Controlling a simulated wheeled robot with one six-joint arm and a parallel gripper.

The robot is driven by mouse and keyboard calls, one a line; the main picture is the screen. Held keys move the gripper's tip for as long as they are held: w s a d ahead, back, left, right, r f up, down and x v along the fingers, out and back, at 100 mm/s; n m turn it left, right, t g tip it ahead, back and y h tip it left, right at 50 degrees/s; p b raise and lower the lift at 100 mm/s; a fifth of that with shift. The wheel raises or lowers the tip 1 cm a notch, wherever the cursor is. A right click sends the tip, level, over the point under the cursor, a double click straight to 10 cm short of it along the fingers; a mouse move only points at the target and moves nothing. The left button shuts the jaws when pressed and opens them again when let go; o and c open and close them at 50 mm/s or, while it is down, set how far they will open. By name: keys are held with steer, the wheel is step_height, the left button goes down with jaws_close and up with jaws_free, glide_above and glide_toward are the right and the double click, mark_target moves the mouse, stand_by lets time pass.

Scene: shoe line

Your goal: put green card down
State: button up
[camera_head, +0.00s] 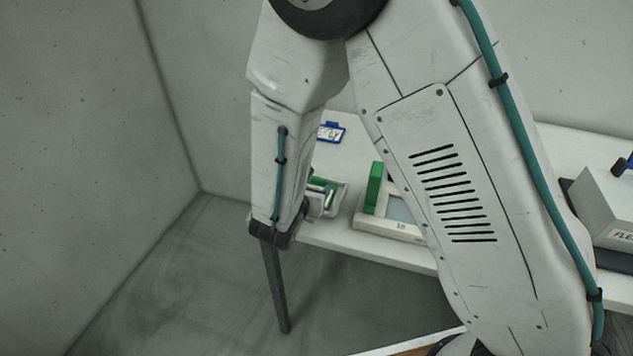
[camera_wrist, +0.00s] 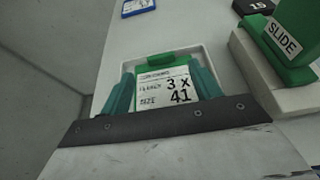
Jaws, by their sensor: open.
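My gripper (camera_wrist: 162,86) is open, with one teal finger on each side of the card. Whether the fingers touch the card cannot be told. In the head view, the green card (camera_head: 329,188) shows partly in the tray (camera_head: 342,199) at the table's front left edge. My forearm hides much of the gripper there.
A green block marked "SLIDE" (camera_wrist: 297,38) stands on a pale base (camera_wrist: 262,78) just right of the tray. A blue-framed card (camera_head: 331,132) lies farther back on the white table (camera_head: 350,123). A grey box (camera_head: 605,205) stands at the far right.

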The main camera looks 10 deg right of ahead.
steer(key=v, duration=0.6)
